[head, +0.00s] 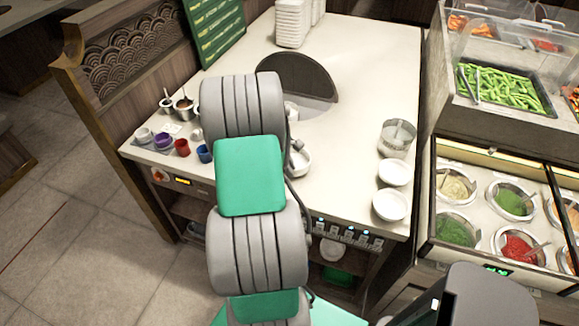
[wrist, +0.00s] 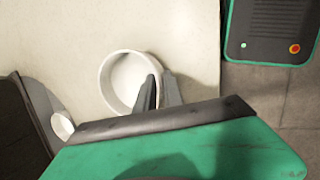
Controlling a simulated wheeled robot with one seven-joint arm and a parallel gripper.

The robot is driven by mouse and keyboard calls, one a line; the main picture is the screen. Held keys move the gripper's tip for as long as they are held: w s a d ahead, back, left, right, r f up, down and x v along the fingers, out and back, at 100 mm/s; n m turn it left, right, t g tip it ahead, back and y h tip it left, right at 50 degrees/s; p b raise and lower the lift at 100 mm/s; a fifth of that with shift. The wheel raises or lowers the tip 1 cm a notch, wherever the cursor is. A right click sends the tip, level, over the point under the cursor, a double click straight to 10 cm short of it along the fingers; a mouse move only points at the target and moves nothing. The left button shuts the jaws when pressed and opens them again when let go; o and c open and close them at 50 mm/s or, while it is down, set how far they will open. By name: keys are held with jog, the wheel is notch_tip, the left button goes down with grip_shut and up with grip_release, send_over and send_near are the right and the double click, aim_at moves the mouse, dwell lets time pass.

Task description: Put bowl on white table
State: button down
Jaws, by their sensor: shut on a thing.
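A white round bowl (wrist: 118,82) shows in the wrist view with its open top facing the camera. My gripper (wrist: 159,82) is shut on the right part of its rim, one finger inside the bowl and one outside. In the head view the bowl (head: 301,165) is just right of my arm, over the front part of the white table (head: 345,110), and my arm hides part of it. The table surface also fills much of the wrist view (wrist: 60,40). I cannot tell whether the bowl touches the table.
Two white bowls (head: 391,205) and a clear container (head: 397,136) stand along the table's right edge. A dark half-round lid (head: 297,78) stands up behind my arm. Small coloured cups (head: 182,148) sit at the left. Sauce wells (head: 456,231) lie to the right.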

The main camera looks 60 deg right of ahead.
jog(key=c, duration=1.5)
grip_release()
jog(key=b+v, duration=0.1)
jog(key=v, duration=1.1)
jog(key=w+a+r+t, duration=0.2)
jog(key=w+a+r, duration=0.1)
jog(key=w+a, duration=0.5)
jog(key=w+a+r+m+t, duration=0.1)
jog(key=a+r, duration=0.1)
jog(key=a, duration=0.8)
jog(key=w+a+r+t, duration=0.2)
jog(key=a, duration=0.8)
jog(key=s+a+y, duration=0.1)
jog(key=a, duration=0.3)
jog(key=s+a+m+y, duration=0.1)
jog(key=a, duration=0.3)
jog(key=s+a+y, duration=0.1)
jog(key=s+a, duration=0.1)
jog(key=a, duration=0.3)
jog(key=shift+s+f+m+t, duration=0.15)
jog(key=shift+f+m+t, duration=0.15)
jog(key=shift+t, duration=0.1)
